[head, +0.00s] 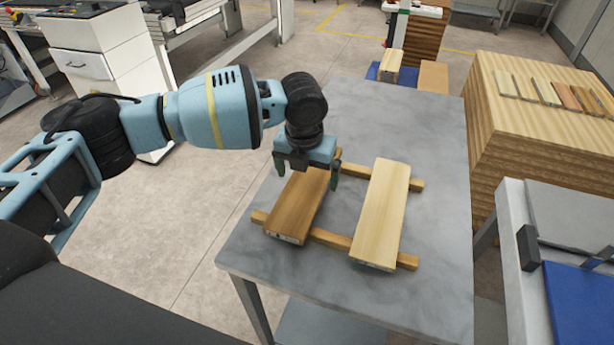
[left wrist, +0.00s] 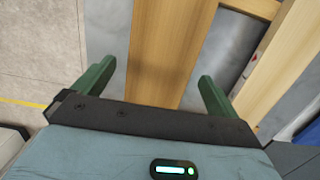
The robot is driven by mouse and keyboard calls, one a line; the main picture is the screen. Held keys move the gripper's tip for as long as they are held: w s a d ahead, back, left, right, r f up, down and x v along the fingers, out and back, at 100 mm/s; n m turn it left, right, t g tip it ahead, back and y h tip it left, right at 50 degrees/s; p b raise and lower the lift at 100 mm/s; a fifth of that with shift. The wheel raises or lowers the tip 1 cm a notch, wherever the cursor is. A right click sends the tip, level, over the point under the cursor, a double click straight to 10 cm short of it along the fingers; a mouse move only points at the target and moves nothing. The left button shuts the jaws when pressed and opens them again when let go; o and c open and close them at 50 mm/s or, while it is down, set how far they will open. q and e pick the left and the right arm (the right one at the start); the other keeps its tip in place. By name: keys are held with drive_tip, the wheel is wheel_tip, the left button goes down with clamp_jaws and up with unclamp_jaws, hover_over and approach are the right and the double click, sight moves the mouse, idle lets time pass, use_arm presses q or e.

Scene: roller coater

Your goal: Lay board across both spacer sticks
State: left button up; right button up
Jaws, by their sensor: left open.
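A darker brown board (head: 300,210) lies across the near spacer stick (head: 330,238) and the far spacer stick (head: 353,171) on the grey table. A lighter board (head: 383,210) lies across both sticks to its right, with a gap between the boards. My left gripper (head: 308,172) is open at the far end of the darker board, one finger on each side of it. In the left wrist view this board (left wrist: 165,50) passes between the open fingers (left wrist: 155,85), apart from both. The gripper hides part of the board's far end. My right gripper is not in view.
The grey table (head: 440,130) has free room behind and right of the boards. A wood stack (head: 530,140) with several sample strips stands at the right. More boards (head: 391,64) lie beyond the table's far edge. A machine with a blue panel (head: 580,300) stands at the lower right.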

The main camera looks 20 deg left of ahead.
sight(305, 188)
use_arm(q)
wheel_tip(305, 188, up, 11)
drive_tip(key=s, duration=0.1)
drive_tip(key=shift+s, duration=0.2)
drive_tip(key=shift+f, duration=0.2)
